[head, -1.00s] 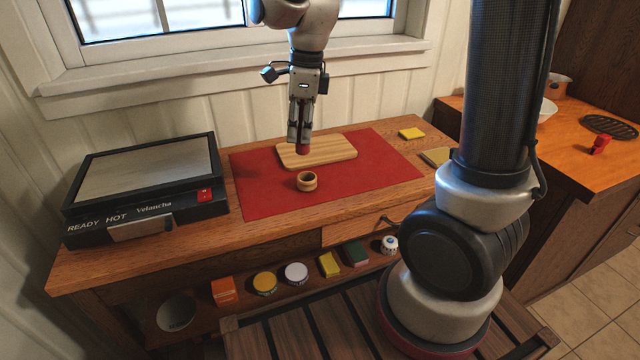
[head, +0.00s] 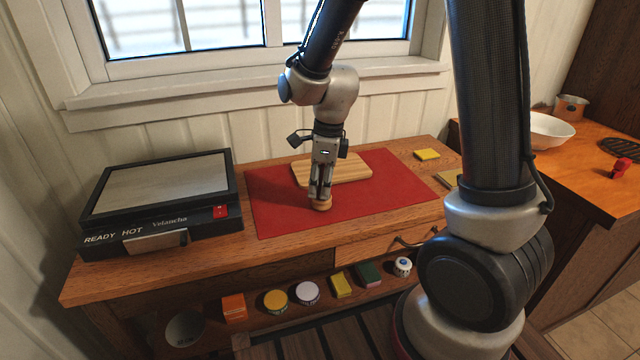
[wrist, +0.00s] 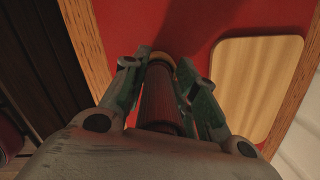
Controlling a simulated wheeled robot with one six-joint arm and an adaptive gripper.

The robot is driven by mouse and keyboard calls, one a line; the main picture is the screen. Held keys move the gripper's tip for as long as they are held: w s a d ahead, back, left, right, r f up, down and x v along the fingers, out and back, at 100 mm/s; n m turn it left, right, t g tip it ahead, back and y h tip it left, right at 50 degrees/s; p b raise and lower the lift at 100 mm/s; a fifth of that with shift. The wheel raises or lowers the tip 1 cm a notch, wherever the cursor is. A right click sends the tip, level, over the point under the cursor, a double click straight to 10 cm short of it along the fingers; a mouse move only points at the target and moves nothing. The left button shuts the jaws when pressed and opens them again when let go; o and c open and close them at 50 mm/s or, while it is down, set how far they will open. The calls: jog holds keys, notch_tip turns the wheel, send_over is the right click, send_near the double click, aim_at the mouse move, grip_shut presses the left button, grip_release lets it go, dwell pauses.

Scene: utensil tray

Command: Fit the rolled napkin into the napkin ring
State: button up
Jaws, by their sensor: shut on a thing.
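The rolled napkin (wrist: 160,100) is dark red and lies lengthwise between the fingers of my gripper (head: 320,193) in the wrist view. My gripper is shut on it and points down. The wooden napkin ring (head: 322,205) stands on the red mat (head: 390,190), directly below the fingertips. In the wrist view, the ring (wrist: 162,57) shows as a tan arc at the napkin's far end. The napkin's end meets the ring there; how deep it sits inside is hidden. The fingers hide most of the napkin in the head view.
A wooden board (head: 345,170) lies on the mat just behind the gripper. A black appliance (head: 155,205) stands to the left. A yellow pad (head: 427,154) lies at the back right. The mat's right part is clear. Several small items sit on the shelf below.

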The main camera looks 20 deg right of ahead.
jog(key=shift+f, duration=0.1)
jog(key=o, duration=1)
jog(key=shift+c, duration=0.2)
jog(key=r, duration=0.4)
jog(key=d+r, duration=0.1)
jog(key=r, duration=0.7)
jog(key=shift+s+d+r, duration=0.15)
jog(key=shift+s+d, duration=0.05)
jog(key=shift+s, duration=0.1)
jog(key=s+d+r+n+t, duration=0.1)
jog(key=s+d+r+n, duration=0.2)
jog(key=s+d+n, duration=0.4)
jog(key=s+d+r+n+t+h, duration=0.1)
jog(key=s+d+r+n+t, duration=0.1)
jog(key=s+d+r+n, duration=0.2)
jog(key=s+d+n, duration=0.3)
jog(key=s+n, duration=0.4)
jog(key=n, duration=0.4)
jog(key=shift+s+n+t, duration=0.3)
